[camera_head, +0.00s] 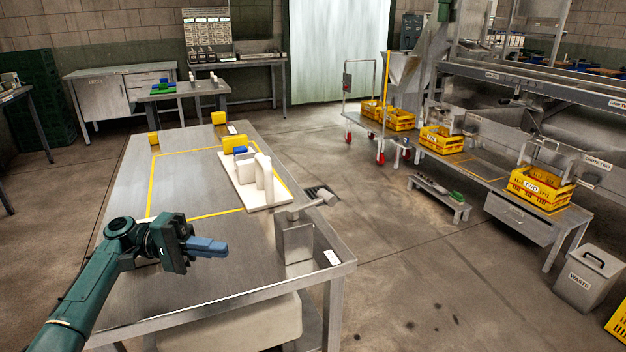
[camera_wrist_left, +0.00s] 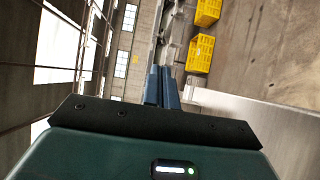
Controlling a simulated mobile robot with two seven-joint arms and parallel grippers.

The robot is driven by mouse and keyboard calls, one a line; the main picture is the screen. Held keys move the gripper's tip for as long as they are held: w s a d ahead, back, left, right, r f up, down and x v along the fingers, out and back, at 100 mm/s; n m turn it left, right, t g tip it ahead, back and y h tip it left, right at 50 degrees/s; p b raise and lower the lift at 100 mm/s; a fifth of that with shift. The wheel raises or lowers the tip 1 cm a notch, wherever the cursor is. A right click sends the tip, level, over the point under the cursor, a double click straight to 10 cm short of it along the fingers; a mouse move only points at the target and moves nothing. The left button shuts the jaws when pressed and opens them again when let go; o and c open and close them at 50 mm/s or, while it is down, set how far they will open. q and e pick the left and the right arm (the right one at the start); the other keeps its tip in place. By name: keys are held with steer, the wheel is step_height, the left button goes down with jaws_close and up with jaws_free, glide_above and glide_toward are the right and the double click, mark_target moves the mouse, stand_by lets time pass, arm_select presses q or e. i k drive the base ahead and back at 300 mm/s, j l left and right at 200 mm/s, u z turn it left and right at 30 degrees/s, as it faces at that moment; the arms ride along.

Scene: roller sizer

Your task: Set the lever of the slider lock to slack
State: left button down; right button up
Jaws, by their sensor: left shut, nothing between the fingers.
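A grey metal block (camera_head: 294,241) stands on the near right part of the steel table. A bar-like lever (camera_head: 305,206) lies across its top, with a thicker end toward the right; this looks like the slider lock. I cannot read a slack mark on it. My left gripper (camera_head: 222,248) is shut and empty above the table, left of the block and clearly apart from it. Its blue fingers (camera_wrist_left: 162,88) show closed together in the left wrist view. My right gripper is not in view.
A white fixture (camera_head: 246,186) with upright plates and a blue piece stands on the steel table (camera_head: 190,235), behind the block. Yellow blocks (camera_head: 218,118) sit at the far edge. The table between my gripper and the block is clear. Yellow crates (camera_head: 541,188) stand on a bench at right.

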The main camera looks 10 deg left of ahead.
mark_target(323, 196)
steer(key=i, duration=0.9)
